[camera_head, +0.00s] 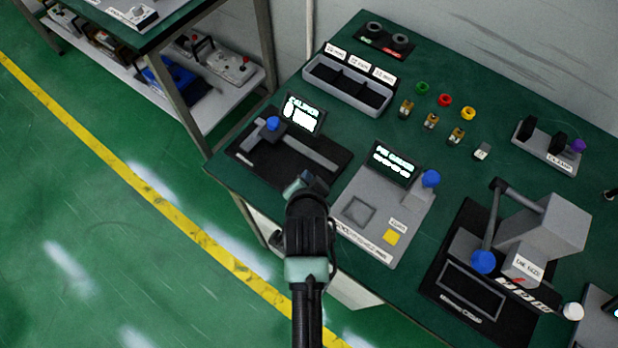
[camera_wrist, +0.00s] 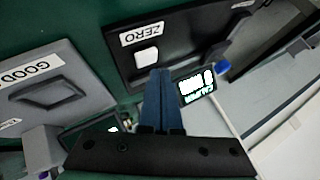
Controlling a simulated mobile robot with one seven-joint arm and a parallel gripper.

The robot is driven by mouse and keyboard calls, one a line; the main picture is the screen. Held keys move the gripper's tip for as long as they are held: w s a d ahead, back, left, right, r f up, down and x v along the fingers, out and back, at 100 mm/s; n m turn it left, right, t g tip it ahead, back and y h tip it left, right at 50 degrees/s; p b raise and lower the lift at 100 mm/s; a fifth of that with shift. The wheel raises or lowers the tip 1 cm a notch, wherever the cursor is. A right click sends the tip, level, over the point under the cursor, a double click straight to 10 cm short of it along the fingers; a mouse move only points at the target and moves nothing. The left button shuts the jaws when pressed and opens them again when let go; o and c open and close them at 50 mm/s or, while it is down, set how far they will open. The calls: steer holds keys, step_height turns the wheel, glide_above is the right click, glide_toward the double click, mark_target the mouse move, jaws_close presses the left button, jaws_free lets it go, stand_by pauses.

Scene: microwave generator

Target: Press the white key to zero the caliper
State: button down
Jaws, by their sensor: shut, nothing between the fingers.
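The caliper station has a black base (camera_head: 243,152) near the front left edge of the green bench, with a grey caliper (camera_head: 305,150), a blue knob (camera_head: 272,124) and a lit display (camera_head: 302,113). In the wrist view, the white key (camera_wrist: 147,56) sits on the black base beside a ZERO label (camera_wrist: 142,34). In the head view I cannot make out the key; my arm may hide it. My gripper (camera_head: 304,182) is shut and empty at the base's front right corner. In the wrist view its fingertips (camera_wrist: 161,72) lie just beside the key; contact cannot be told.
To the right stands a grey gauge station (camera_head: 385,210) with a blue knob (camera_head: 431,178) and yellow key (camera_head: 391,238). A grey divided tray (camera_head: 347,86) lies behind the caliper. A black-based press device (camera_head: 520,240) stands farther right.

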steer(key=shift+r, duration=0.1)
step_height(320, 180, up, 5)
steer(key=p, duration=0.5)
stand_by(0.3)
stand_by(0.5)
